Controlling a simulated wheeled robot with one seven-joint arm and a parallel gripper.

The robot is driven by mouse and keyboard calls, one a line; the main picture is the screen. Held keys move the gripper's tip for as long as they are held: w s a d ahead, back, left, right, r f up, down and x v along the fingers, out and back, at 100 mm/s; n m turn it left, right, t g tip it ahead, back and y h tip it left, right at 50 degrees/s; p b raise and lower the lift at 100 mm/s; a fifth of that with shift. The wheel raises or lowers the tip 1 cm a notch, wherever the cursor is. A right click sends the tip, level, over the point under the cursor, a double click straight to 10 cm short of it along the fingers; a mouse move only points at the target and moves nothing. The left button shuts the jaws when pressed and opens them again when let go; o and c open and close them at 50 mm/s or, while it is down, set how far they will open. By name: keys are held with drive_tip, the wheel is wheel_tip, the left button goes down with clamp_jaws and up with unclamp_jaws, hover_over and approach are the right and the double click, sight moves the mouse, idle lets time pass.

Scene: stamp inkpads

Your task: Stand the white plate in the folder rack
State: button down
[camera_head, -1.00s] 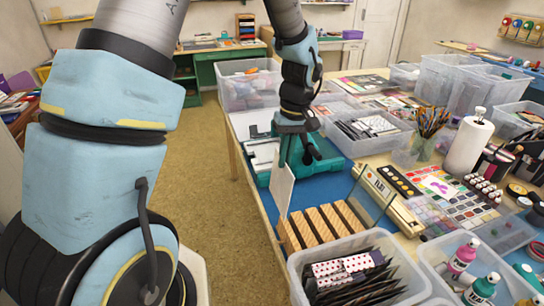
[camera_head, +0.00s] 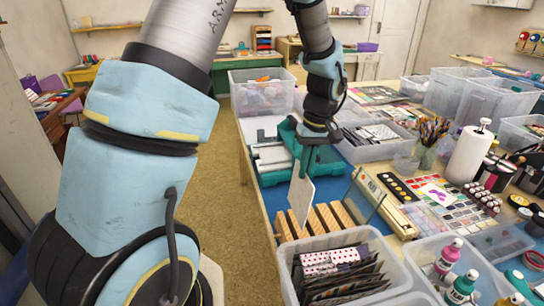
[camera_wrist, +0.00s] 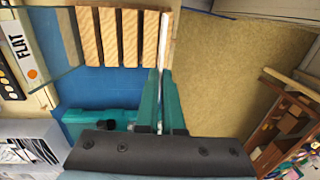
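The white plate (camera_head: 301,201) is upright and slightly tilted in the head view, its lower edge at the left part of the wooden folder rack (camera_head: 322,219). My gripper (camera_head: 305,170) is shut on its upper edge. In the wrist view the plate (camera_wrist: 165,40) shows edge-on between the fingertips of my gripper (camera_wrist: 161,72), alongside the end slat of the rack (camera_wrist: 128,38). I cannot tell whether its lower edge is in a slot or above the slats. A clear panel (camera_head: 374,204) stands at the rack's right side.
A clear bin of dark folders (camera_head: 340,268) stands in front of the rack. A teal machine (camera_head: 272,170) lies behind it. A "FLAT" box (camera_head: 385,203) is to the right. The table's left edge drops to the floor close to the rack.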

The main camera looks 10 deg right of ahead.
sight(302, 187)
drive_tip(key=shift+f, duration=0.1)
idle(0.3)
drive_tip(key=shift+a+f+b, duration=0.25)
drive_tip(key=shift+f+b, duration=0.9)
drive_tip(key=shift+f, duration=0.5)
drive_tip(key=shift+a+f+b, duration=0.2)
drive_tip(key=shift+f+b, duration=1)
drive_tip(key=shift+f, duration=0.45)
drive_tip(key=shift+a+f+b, duration=0.25)
drive_tip(key=shift+f+b, duration=0.9)
drive_tip(key=shift+f, duration=0.5)
drive_tip(key=c, duration=1)
unclamp_jaws()
drive_tip(key=shift+r, duration=0.15)
drive_tip(key=shift+d+r+p, duration=0.15)
drive_tip(key=shift+r+p, duration=0.8)
drive_tip(key=shift+r, duration=0.25)
drive_tip(key=shift+d+r+p, duration=0.15)
drive_tip(key=shift+r+p, duration=0.8)
drive_tip(key=shift+r, duration=0.25)
